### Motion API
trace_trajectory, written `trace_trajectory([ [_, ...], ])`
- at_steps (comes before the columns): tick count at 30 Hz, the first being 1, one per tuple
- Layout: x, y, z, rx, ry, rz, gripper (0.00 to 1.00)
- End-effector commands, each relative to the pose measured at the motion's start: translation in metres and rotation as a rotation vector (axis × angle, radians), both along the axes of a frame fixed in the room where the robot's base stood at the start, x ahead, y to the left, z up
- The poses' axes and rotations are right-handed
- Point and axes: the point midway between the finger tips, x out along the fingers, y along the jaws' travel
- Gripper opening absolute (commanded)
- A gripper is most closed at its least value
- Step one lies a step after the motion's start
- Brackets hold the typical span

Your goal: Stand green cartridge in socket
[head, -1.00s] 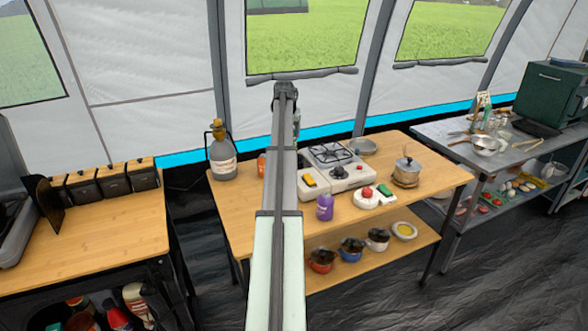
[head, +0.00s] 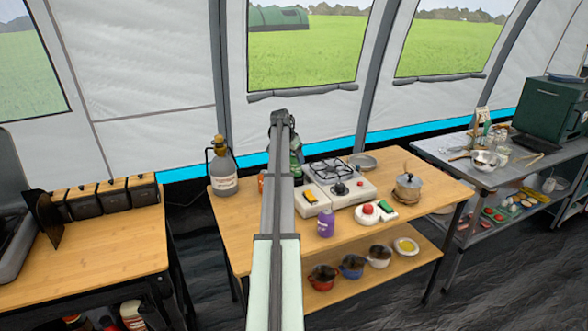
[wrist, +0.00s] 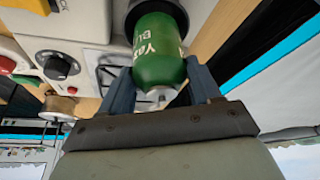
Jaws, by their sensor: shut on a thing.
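A green cartridge (wrist: 158,48) with pale lettering is between my gripper's fingers in the wrist view. My gripper (wrist: 158,84) is shut on it, one dark blue finger on each side, with its pale tip towards the palm. A dark round ring or cup (wrist: 150,8) surrounds the cartridge's far end; I cannot tell whether this is the socket or part of the cartridge. In the head view, a green part, likely the cartridge (head: 296,162), shows just right of my arm, left of the stove. My arm hides most of my gripper there.
A white stove (head: 338,190) stands right of my arm on the wooden table (head: 250,225). A purple can (head: 326,224), a red-topped item (head: 367,211) and a pot (head: 408,187) are nearby. A grey bottle (head: 222,170) stands at the table's left end.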

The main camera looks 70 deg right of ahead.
Motion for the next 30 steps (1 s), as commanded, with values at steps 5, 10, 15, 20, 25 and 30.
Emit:
trace_trajectory([
  [5,0.0,0.0,-0.012,0.0,0.0,0.0,0.18],
  [10,0.0,0.0,-0.031,0.0,0.0,0.0,0.18],
  [15,0.0,0.0,-0.045,0.0,0.0,0.0,0.18],
  [20,0.0,0.0,-0.045,-0.001,-0.001,0.0,0.18],
  [25,0.0,0.0,-0.047,-0.001,-0.001,0.0,0.18],
  [30,0.0,0.0,-0.047,0.0,-0.001,0.0,0.76],
])
